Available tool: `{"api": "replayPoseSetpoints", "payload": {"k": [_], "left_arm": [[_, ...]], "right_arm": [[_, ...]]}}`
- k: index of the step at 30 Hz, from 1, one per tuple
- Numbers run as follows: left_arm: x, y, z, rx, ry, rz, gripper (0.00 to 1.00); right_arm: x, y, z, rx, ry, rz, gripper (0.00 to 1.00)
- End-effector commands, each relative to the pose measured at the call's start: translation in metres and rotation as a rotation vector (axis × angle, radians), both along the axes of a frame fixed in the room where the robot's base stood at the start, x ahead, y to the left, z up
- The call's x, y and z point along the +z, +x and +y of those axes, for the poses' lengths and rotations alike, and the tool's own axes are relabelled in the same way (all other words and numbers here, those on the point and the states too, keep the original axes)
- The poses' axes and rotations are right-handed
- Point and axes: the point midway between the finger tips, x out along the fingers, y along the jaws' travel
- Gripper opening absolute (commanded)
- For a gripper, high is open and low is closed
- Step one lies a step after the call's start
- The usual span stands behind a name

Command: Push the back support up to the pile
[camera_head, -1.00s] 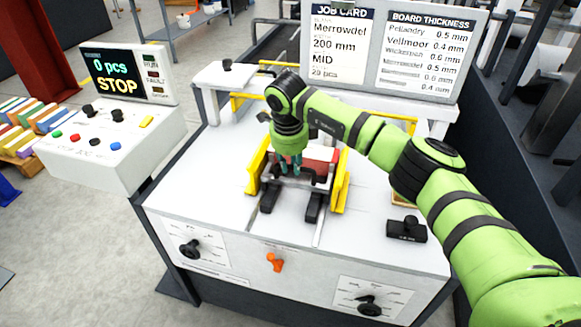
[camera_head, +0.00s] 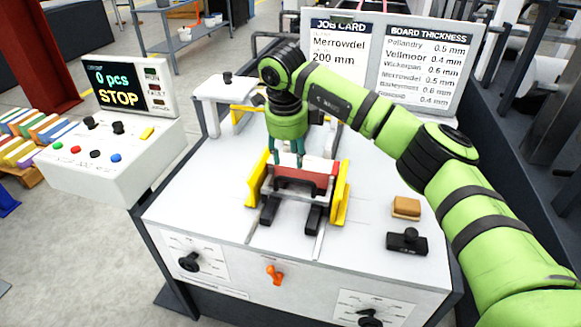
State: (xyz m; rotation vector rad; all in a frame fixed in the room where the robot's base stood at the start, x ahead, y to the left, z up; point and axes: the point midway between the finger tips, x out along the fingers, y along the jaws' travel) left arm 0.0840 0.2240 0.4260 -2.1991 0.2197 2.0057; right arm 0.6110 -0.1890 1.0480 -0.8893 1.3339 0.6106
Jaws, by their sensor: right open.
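The pile (camera_head: 322,175) shows as a red block between two upright yellow side guides (camera_head: 341,193) on the white machine top. A dark and pale crosspiece (camera_head: 293,184), which looks like the back support, stands at the near side of the pile above two black rails (camera_head: 268,211). Whether it touches the pile I cannot tell. My right gripper (camera_head: 286,158) points down at the far side of the red pile, its teal fingers open. The fingertips are partly hidden by the pile, and I see nothing between them. My left gripper is out of view.
A tan block (camera_head: 406,206) and a black clamp-like part (camera_head: 407,241) lie at the right of the top. An orange lever (camera_head: 274,275) is on the front face. The control box (camera_head: 110,155) stands left; its screen reads STOP. The left of the top is clear.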

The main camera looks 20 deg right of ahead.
Motion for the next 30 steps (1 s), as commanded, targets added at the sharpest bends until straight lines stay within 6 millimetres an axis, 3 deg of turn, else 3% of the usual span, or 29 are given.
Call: {"api": "replayPoseSetpoints", "payload": {"k": [3, 7, 23, 26, 29, 30], "left_arm": [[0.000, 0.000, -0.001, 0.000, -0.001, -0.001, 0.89], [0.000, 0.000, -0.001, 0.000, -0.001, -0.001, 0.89], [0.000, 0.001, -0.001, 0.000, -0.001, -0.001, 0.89], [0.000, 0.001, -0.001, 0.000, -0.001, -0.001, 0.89], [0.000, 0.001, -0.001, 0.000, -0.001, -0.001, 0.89], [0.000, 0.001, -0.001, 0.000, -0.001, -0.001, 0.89]], "right_arm": [[0.020, -0.003, 0.003, 0.000, 0.000, -0.002, 0.46], [0.030, -0.005, 0.004, 0.000, -0.001, -0.001, 0.46], [0.032, -0.006, 0.007, 0.005, 0.006, 0.001, 0.46], [0.020, -0.008, 0.025, 0.038, 0.066, 0.002, 0.46], [-0.003, -0.013, 0.070, 0.106, 0.217, 0.004, 0.46], [-0.013, -0.019, 0.095, 0.136, 0.307, 0.006, 0.46]]}}
